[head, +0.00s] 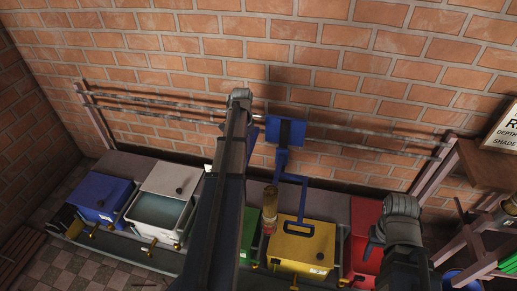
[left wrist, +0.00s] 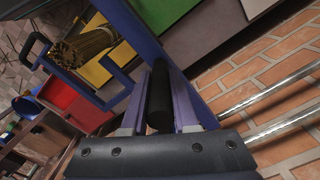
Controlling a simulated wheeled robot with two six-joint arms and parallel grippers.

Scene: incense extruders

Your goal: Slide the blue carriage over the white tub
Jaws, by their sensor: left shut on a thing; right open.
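The blue carriage (head: 285,131) rides on the two wall rails, right of my left arm. Its blue bracket (head: 291,180) hangs down with a brass-coloured bundle (head: 270,206) at its lower left, near the green and yellow tubs. The white tub (head: 155,215) stands farther left; its pale inside shows. My left gripper (left wrist: 158,102) is shut on the carriage's black handle (left wrist: 159,92) in the left wrist view; my arm hides the grip in the head view. My right gripper (head: 372,241) is open and empty, low in front of the red tub.
A blue tub (head: 101,197) stands left of the white one; a green tub (head: 249,233), yellow tub (head: 302,246) and red tub (head: 365,240) stand to the right. The rails (head: 155,104) are bare left of my arm. A wooden shelf (head: 490,165) stands far right.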

